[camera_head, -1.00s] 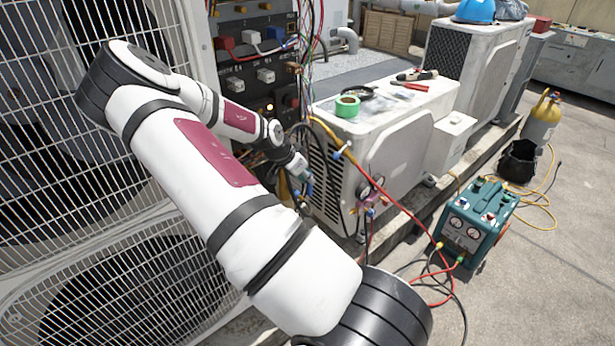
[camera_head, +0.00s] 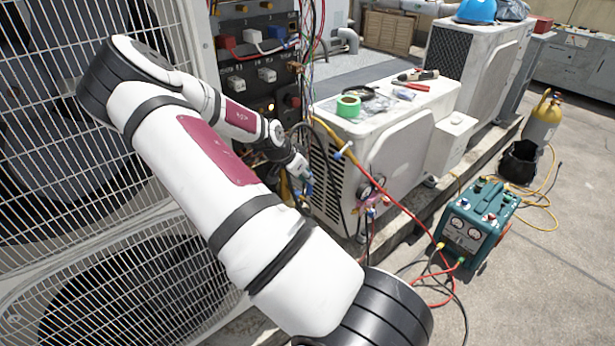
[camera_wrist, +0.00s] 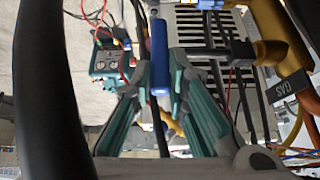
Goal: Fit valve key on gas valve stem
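My gripper (camera_wrist: 163,75) has teal fingers that close on a blue bar, which I take for the valve key (camera_wrist: 159,60). The key lies lengthwise between the fingertips. In the head view my gripper (camera_head: 303,178) is small, at the left end of the white condenser, and the key cannot be made out there. In the wrist view a black tag marked GAS (camera_wrist: 288,92) hangs by an orange-yellow pipe (camera_wrist: 297,75) at the right. A brass-coloured fitting (camera_wrist: 268,51) beside it may be the gas valve. The key appears apart from it. I cannot make out the stem.
The white condenser (camera_head: 405,155) stands right of my gripper, with red and yellow hoses and gauges (camera_head: 371,188) hanging at its near side. A wiring panel (camera_head: 260,75) with loose wires is behind. A teal recovery machine (camera_head: 478,222) stands on the floor. A fan grille (camera_head: 110,260) is at left.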

